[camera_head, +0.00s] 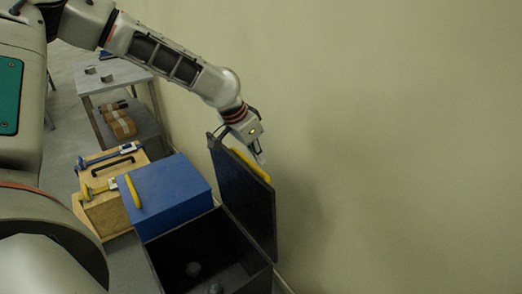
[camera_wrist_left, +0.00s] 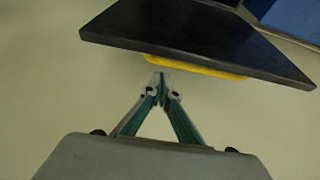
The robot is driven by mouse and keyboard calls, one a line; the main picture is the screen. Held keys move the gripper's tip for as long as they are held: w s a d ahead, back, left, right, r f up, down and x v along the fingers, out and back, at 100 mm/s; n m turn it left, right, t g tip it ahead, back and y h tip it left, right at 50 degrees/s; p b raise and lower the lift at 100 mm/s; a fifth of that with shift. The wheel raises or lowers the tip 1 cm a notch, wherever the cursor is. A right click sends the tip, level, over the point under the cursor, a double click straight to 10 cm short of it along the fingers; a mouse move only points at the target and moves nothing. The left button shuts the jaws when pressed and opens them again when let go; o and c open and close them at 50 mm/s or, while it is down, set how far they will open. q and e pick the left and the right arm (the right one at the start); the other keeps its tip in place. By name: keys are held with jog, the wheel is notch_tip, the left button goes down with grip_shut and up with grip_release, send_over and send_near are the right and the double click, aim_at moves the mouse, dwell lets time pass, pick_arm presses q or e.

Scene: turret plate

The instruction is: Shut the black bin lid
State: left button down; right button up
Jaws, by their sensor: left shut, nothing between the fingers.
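The black bin (camera_head: 205,245) stands low in the head view, with its mouth open. Its black lid (camera_head: 245,200) stands up on the far right side, close to the wall, with a yellow handle (camera_head: 249,164) along its outer face. In the left wrist view the lid (camera_wrist_left: 195,38) crosses the top, with the yellow handle (camera_wrist_left: 195,66) along its near side. My left gripper (camera_head: 260,158) is shut and empty, between the lid and the wall. In the left wrist view its fingertips (camera_wrist_left: 160,82) are just short of the handle; contact cannot be told. My right gripper is not in view.
A blue box (camera_head: 170,190) with a yellow handle stands beside the bin, and a wooden box (camera_head: 104,212) with tools on it is further left. A grey table (camera_head: 115,78) is behind. The wall (camera_head: 400,130) is close on the right. Small objects lie inside the bin.

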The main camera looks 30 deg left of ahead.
pick_arm(q)
jog(key=shift+s+a, duration=0.2)
jog(key=shift+s, duration=0.4)
jog(key=shift+s+a, duration=0.2)
jog(key=shift+s, duration=0.35)
jog(key=shift+s+a, duration=0.1)
jog(key=shift+a, duration=0.05)
